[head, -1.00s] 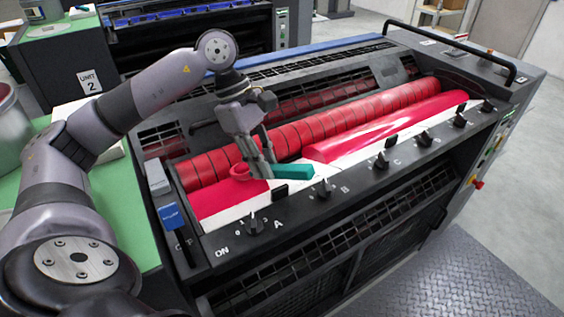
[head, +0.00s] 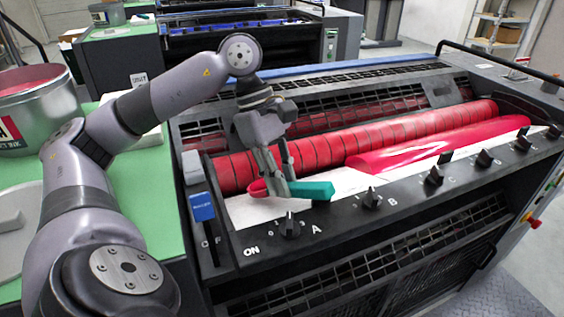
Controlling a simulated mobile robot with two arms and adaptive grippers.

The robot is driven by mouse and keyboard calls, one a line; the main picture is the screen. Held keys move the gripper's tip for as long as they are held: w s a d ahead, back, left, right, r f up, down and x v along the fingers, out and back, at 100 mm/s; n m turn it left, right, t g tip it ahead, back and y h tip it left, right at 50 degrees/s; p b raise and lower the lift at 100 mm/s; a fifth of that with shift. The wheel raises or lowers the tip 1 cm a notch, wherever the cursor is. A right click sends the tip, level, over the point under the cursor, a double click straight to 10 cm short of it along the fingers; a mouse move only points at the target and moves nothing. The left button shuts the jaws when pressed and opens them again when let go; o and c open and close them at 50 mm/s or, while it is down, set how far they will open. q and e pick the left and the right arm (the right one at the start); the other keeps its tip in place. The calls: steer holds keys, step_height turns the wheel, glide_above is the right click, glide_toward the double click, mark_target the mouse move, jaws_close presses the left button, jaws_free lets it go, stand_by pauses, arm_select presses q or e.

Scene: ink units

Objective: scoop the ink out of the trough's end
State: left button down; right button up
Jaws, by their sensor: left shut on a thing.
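My left gripper (head: 280,186) is shut on a scoop with a teal handle (head: 314,190). The scoop's other end (head: 258,189) is red and sits on the left side of the fingers, over the trough's left end. The trough (head: 250,212) is a long white channel in front of the red rollers. Its left end shows bare white. Glossy red ink (head: 430,150) lies in its middle and right part. Whether the scoop touches the trough cannot be told. My right gripper is not in view.
The ribbed red roller (head: 360,140) runs behind the trough. Black knobs (head: 370,197) line the front panel. A blue-topped lever (head: 203,207) stands at the left corner. A large ink can (head: 40,110) stands on the green top (head: 145,185) at left.

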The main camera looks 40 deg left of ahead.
arm_select(q)
steer(key=shift+s+f, duration=0.1)
steer(key=shift+f, duration=0.45)
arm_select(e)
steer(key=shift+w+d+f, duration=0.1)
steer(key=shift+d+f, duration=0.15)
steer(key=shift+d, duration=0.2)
arm_select(q)
steer(key=shift+d, duration=0.1)
steer(key=shift+r+p, duration=0.55)
steer(key=shift+p, duration=0.05)
step_height(320, 180, up, 4)
steer(key=p, duration=0.3)
steer(key=shift+r+p, duration=0.25)
steer(key=shift+p, duration=0.05)
steer(key=r+p, duration=0.4)
steer(key=r, duration=0.1)
steer(key=shift+w+r, duration=0.15)
steer(key=shift+w, duration=0.05)
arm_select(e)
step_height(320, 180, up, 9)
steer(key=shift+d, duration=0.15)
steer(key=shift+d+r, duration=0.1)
